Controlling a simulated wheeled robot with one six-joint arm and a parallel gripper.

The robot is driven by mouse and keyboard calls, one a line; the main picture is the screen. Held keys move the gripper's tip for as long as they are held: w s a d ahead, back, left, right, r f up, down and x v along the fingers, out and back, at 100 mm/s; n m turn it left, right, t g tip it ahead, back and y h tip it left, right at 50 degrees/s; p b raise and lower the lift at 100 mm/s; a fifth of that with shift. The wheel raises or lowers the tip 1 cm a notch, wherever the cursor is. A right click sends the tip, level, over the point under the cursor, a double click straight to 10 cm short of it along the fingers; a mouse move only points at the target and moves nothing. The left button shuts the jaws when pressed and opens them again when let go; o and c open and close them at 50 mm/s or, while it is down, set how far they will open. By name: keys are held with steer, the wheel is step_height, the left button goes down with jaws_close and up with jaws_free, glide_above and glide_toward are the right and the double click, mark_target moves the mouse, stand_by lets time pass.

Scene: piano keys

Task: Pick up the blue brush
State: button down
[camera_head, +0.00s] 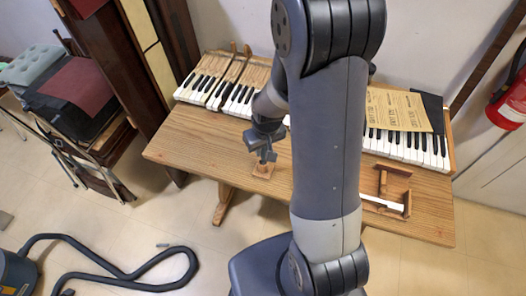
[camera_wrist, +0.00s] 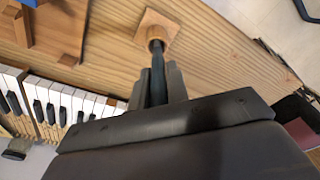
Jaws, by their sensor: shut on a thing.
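The blue brush (camera_wrist: 158,72) shows in the wrist view as a thin dark blue stick with a brown rounded end. My gripper (camera_wrist: 158,88) is shut on its blue part, one finger on each side. The brown end points away from my gripper and overlaps a small square wooden piece (camera_wrist: 172,22); I cannot tell whether they touch. In the head view my gripper (camera_head: 264,154) is just above that square piece (camera_head: 263,171) on the wooden table (camera_head: 195,150). The brush is too small there to make out clearly.
A piano keyboard (camera_head: 410,148) runs along the table's back, with paper sheets (camera_head: 398,108) on its right part. A small wooden frame (camera_head: 393,186) with a white key stands at the right. Bare table lies left of my gripper. A black hose (camera_head: 110,272) lies on the floor.

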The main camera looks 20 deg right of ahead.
step_height(320, 180, up, 10)
steer(key=shift+r+b, duration=0.1)
steer(key=shift+b, duration=0.25)
stand_by(0.4)
steer(key=c, duration=2)
jaws_free()
jaws_close()
steer(key=shift+f, duration=0.2)
